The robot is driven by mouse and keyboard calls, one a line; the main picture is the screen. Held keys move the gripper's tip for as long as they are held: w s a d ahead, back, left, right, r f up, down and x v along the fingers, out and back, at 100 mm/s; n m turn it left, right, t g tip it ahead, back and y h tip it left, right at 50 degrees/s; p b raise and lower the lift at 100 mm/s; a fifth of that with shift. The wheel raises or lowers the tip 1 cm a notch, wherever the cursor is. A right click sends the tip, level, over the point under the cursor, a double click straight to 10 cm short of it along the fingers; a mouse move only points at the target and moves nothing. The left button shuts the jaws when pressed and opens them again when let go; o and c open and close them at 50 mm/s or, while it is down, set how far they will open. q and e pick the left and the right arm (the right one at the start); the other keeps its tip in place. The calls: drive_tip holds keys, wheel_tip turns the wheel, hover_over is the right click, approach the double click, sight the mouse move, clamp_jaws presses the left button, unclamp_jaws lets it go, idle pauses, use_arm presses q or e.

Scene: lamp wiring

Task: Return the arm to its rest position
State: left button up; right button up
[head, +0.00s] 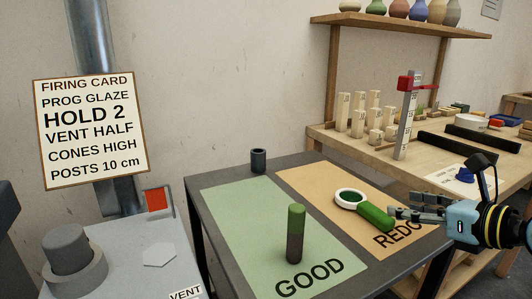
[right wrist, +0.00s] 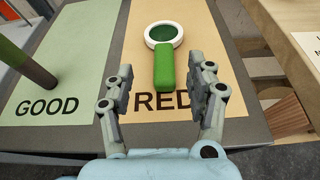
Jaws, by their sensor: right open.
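My right gripper (head: 405,215) is at the right of the head view, at the near edge of the REDO mat. In the right wrist view its two fingers (right wrist: 165,85) are spread apart with nothing between them that they grip. A green-handled tool (head: 375,216) with a round white-rimmed head lies on the orange REDO mat (head: 310,184). It also shows in the right wrist view (right wrist: 164,68), just beyond and between the fingertips, with its handle toward the gripper. My left gripper is not in view.
A green and dark cylinder (head: 296,232) stands upright on the green GOOD mat (head: 235,215). A small dark cup (head: 258,160) stands at the table's back. A wooden bench (head: 350,145) with posts and blocks is behind at right. A control box with a VENT label (head: 185,293) is at left.

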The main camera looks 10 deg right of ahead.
wheel_tip(320, 180, up, 7)
drive_tip(key=a+m+t, duration=0.3)
drive_tip(key=m+t, duration=0.1)
drive_tip(key=m, duration=0.2)
drive_tip(key=s+d+r+m+t+h, duration=0.2)
drive_tip(key=s+d+r+m+h, duration=0.25)
drive_tip(key=m+h, duration=0.65)
drive_tip(key=s+d+f+m+g, duration=0.2)
drive_tip(key=s+f+m+g, duration=1.05)
drive_tip(key=m, duration=0.65)
drive_tip(key=s+a+f+m+g+y, duration=0.2)
drive_tip(key=s+a+f+g+y, duration=0.4)
drive_tip(key=s+a, duration=0.5)
drive_tip(key=s+d+f+t, duration=0.1)
drive_tip(key=d+f, duration=0.1)
drive_tip(key=f, duration=1.1)
drive_tip(key=s+d+f, duration=0.1)
drive_tip(key=f, duration=1.2)
drive_tip(key=s+d+f+g, duration=0.1)
drive_tip(key=s+f, duration=1.5)
drive_tip(key=s, duration=0.3)
drive_tip(key=shift+d+f+m+h, duration=0.2)
drive_tip(key=shift+f+m+h, duration=0.1)
drive_tip(key=shift+m, duration=0.1)
